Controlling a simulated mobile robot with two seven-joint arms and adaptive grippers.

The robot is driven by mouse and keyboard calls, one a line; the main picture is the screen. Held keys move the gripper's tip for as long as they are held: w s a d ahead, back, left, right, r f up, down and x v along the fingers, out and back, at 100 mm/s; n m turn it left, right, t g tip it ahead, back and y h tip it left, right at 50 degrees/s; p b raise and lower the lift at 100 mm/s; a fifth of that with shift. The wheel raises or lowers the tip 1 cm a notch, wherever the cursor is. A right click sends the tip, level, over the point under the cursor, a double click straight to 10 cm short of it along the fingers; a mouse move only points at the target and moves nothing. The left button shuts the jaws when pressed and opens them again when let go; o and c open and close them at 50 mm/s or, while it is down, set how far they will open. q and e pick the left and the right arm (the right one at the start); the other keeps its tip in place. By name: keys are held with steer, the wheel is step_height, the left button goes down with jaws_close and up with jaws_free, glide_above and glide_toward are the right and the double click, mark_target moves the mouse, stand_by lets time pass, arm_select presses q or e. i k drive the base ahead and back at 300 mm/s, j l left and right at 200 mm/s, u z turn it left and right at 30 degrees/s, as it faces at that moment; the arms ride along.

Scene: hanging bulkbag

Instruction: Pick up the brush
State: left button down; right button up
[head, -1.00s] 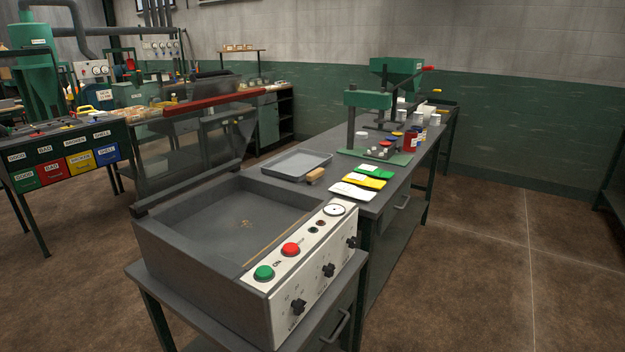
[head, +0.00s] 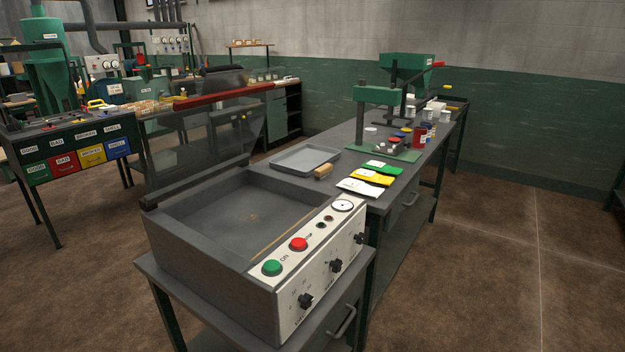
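A small brush with a tan wooden handle (head: 323,172) lies at the near right corner of a shallow grey tray (head: 283,160) on the workbench. It is small in view, and its bristles cannot be made out. I cannot tell whether the brush rests on the tray's rim or beside it. Neither of my grippers shows in the head view.
A grey sealing machine (head: 215,268) with a raised clear lid and red bar stands in front of the bench. White, yellow (head: 372,178) and green bags lie right of the tray. A green press (head: 375,97) stands behind. Open brown floor (head: 480,270) lies to the right.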

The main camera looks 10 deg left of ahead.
mark_target(326, 170)
steer(key=i+l, duration=0.25)
steer(key=l, duration=0.2)
steer(key=i+l, duration=0.3)
steer(key=i+l+u, duration=0.1)
steer(key=i+l, duration=0.15)
steer(key=l, duration=0.3)
steer(key=i+l, duration=0.25)
steer(key=l, duration=0.2)
